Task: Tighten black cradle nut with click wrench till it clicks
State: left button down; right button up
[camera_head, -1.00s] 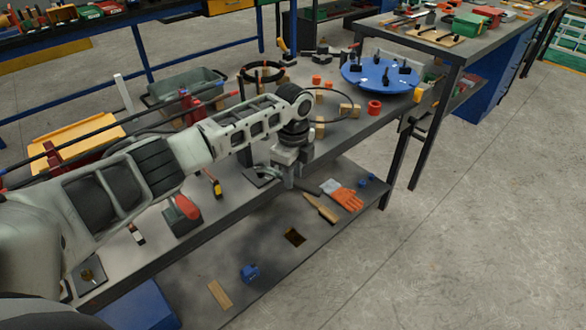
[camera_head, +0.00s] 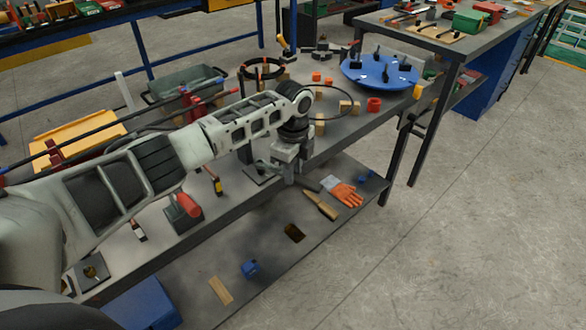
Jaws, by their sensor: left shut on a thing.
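My left gripper (camera_head: 288,170) points down beside the front edge of the long grey workbench (camera_head: 335,142). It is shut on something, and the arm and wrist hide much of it. A grey bar-like piece (camera_head: 309,184) sticks out to its right, and a bluish-grey piece shows at its left. This could be the click wrench, but I cannot tell for sure. I cannot make out the black cradle nut. My right gripper is out of view.
A blue round plate (camera_head: 380,74) with several black parts stands at the bench's far end, near a red ring (camera_head: 374,105) and wooden blocks. The lower shelf holds an orange glove (camera_head: 347,194) and a blue item (camera_head: 250,268). The floor at right is clear.

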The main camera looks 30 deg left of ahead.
pick_arm(q)
jog(key=shift+f+b, duration=0.4)
jog(key=shift+f, duration=0.65)
dwell(0.5)
dwell(0.4)
jog(key=shift+s+r+m+p, duration=0.1)
jog(key=shift+s+m+p, duration=0.2)
jog(key=shift+p, duration=0.2)
jog(key=s+m, duration=0.1)
jog(key=m, duration=0.1)
jog(key=s+a+m+p, duration=0.1)
jog(key=s+m, duration=0.1)
jog(key=s+a+m, duration=0.1)
jog(key=m, duration=0.1)
jog(key=shift+s+a+p, duration=0.15)
jog(key=shift+s+p, duration=0.2)
dwell(0.4)
jog(key=shift+w, duration=0.15)
dwell(0.4)
jog(key=shift+r, duration=2.5)
